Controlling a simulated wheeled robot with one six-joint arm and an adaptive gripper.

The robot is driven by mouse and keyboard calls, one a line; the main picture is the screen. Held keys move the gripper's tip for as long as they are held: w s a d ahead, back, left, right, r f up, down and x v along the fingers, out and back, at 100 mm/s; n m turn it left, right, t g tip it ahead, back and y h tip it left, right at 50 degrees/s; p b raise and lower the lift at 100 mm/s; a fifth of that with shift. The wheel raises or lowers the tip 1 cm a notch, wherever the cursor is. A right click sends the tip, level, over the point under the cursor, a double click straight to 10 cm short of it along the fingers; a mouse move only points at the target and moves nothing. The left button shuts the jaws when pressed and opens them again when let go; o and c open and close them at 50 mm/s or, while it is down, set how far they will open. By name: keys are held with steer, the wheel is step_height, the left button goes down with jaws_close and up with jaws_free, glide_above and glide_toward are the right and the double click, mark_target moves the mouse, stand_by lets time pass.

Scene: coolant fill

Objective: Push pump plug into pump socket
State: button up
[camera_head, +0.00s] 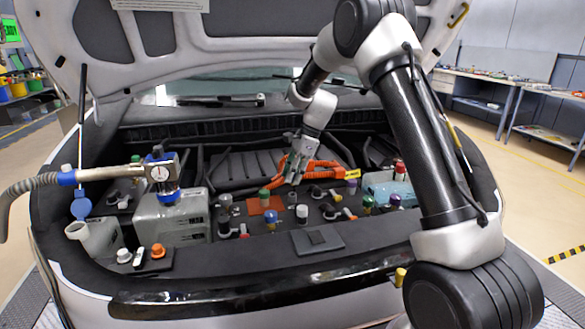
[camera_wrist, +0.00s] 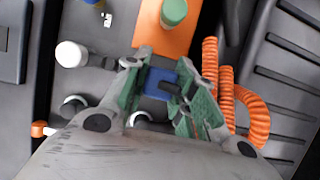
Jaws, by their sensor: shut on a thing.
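My gripper (camera_head: 293,174) is over the middle of the engine bay, pointing down beside orange cables. In the wrist view its green-padded fingers (camera_wrist: 163,80) are shut on a blue block with a dark slot, which looks like the pump plug (camera_wrist: 160,77). The plug's lower end is hidden, so I cannot tell whether it touches anything below. In the head view the plug cannot be made out behind the fingers. I cannot pick out the pump socket with certainty among the fittings on the dark deck.
Orange corrugated hose (camera_wrist: 228,95) runs close to the right finger. A green cap (camera_wrist: 174,11) on an orange plate (camera_wrist: 152,35) and a white cap (camera_wrist: 72,54) stand nearby. The filler nozzle (camera_head: 160,175) and grey tank (camera_head: 172,220) are at left. The raised hood (camera_head: 240,45) hangs above.

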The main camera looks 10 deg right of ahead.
steer(key=shift+f, duration=1.15)
steer(key=shift+f, duration=1.3)
steer(key=o, duration=0.9)
steer(key=v, duration=1.2)
